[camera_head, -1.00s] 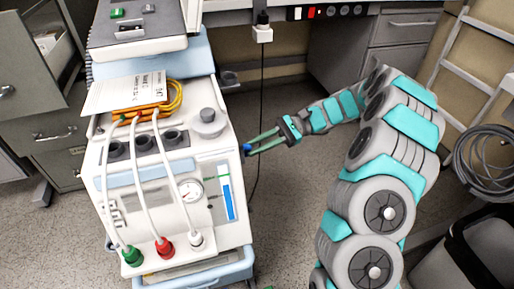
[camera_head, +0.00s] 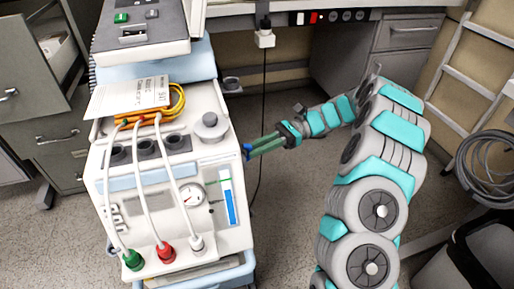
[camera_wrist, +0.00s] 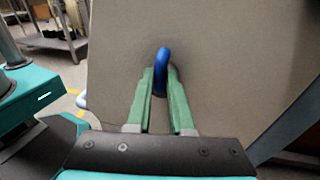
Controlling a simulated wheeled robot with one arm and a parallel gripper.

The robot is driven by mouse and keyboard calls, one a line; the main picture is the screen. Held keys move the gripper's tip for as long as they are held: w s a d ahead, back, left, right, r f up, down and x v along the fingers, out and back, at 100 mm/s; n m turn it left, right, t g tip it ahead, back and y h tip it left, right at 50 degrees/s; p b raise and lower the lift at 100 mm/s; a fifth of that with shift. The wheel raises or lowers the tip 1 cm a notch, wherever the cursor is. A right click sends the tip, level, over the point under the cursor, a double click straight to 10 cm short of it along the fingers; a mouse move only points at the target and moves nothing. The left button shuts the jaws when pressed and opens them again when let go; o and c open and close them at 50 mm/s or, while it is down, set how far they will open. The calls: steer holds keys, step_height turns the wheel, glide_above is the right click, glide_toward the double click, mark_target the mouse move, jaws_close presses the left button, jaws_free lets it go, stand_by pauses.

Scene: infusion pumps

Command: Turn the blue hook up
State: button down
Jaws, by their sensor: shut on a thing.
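The blue hook (camera_wrist: 162,68) sticks out from the flat grey side panel of the pump machine in the wrist view. Its curved upper part shows above and between my green fingertips. In the head view a small blue bit of the hook (camera_head: 247,150) shows at the machine's right side. My gripper (camera_wrist: 163,78) is shut on the hook, with one finger on each side of it; in the head view my gripper (camera_head: 252,151) reaches the machine from the right.
The white pump machine (camera_head: 130,207) stands on a blue base, with hoses and a gauge on its front. A black cord (camera_head: 262,100) hangs behind my gripper. Desk drawers (camera_head: 405,45) are at the back right, and grey cabinets (camera_head: 55,133) are at the left.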

steer(key=c, duration=0.8)
jaws_free()
steer(key=s+d+r+b, duration=0.1)
steer(key=s+r, duration=0.1)
steer(key=s, duration=0.6)
steer(key=s+d+r+b, duration=0.1)
steer(key=s+d+r, duration=0.1)
steer(key=s, duration=0.5)
steer(key=shift+s+r, duration=0.35)
steer(key=shift+r, duration=0.1)
